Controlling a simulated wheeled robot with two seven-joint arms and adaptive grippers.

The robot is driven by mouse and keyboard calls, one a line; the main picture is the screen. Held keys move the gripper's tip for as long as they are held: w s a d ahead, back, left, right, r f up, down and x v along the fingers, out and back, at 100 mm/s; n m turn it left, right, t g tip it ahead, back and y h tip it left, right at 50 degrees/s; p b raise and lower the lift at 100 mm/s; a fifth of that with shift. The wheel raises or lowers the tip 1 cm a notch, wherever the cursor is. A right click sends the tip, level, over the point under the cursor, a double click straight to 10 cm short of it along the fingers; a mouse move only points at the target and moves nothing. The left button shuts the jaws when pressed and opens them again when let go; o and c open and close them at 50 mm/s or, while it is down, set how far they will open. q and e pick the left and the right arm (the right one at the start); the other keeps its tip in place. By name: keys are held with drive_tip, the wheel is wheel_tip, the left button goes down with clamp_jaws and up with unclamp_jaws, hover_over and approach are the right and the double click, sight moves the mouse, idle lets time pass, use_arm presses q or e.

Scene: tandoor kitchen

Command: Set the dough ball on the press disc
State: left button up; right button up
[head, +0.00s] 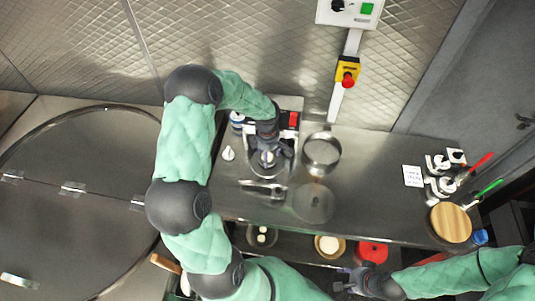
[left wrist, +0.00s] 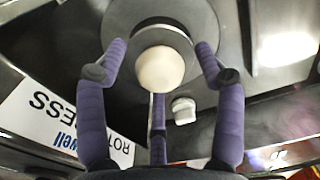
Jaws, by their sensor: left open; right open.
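The dough ball (left wrist: 160,69) is pale and round. In the left wrist view it sits over the grey press disc (left wrist: 205,22), near the disc's lower edge, and appears to rest on it. My left gripper (left wrist: 161,48) is open, with its fingers spread around the ball and gaps at both sides. In the head view my left gripper (head: 268,146) is over the press at the back of the counter and hides much of the disc and ball. My right gripper (head: 358,281) is open and empty, low at the counter's front.
A round metal pan (head: 321,152) stands right of the press, with a flat round plate (head: 313,203) in front. A shelf below holds a red container (head: 373,252) and a bowl (head: 329,246). The counter's middle right is clear.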

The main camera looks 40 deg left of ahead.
use_arm(q)
drive_tip(key=shift+r, duration=0.1)
drive_tip(key=shift+r, duration=0.25)
wheel_tip(320, 180, up, 12)
drive_tip(key=shift+f, duration=0.2)
drive_tip(key=shift+s+f, duration=0.1)
idle(0.6)
